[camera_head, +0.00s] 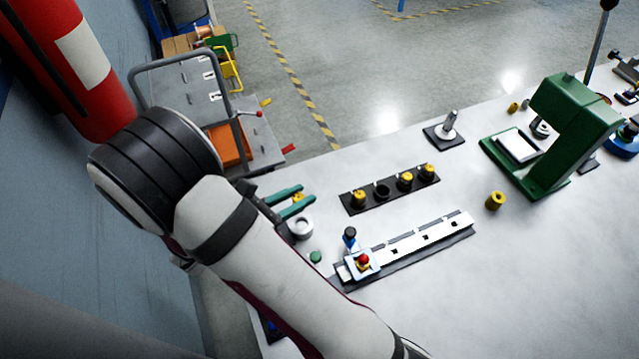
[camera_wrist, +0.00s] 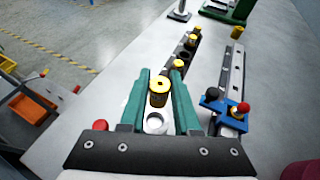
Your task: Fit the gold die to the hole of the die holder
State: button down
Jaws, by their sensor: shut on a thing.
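My gripper (camera_head: 291,201) has two green fingers and is shut on a gold die (camera_wrist: 159,88), a short cylinder with a small hole in its top. In the wrist view the die sits between the fingertips (camera_wrist: 160,92). A pale grey ring-shaped holder (camera_head: 300,227), likely the die holder, stands on the table just below the fingers in the head view. Its round opening also shows between the fingers in the wrist view (camera_wrist: 156,124). The die appears apart from the holder and beside its hole, not in it; the exact height gap cannot be told.
A black rack (camera_head: 372,204) holds several gold dies and one dark empty-looking place. A slotted rail (camera_head: 425,238) with a blue-and-red clamp (camera_head: 362,262) lies in front. A loose gold die (camera_head: 495,201) and a green press (camera_head: 570,115) stand to the right. The front right table is clear.

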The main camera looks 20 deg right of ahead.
send_over(301, 227)
jog(key=shift+f, duration=3.05)
jog(key=shift+f, duration=0.3)
jog(key=shift+f, duration=0.95)
jog(key=c, duration=0.6)
grip_release()
jog(key=shift+o, duration=0.2)
jog(key=v, duration=1.5)
jog(key=shift+s+a, duration=0.2)
jog(key=shift+a, duration=0.15)
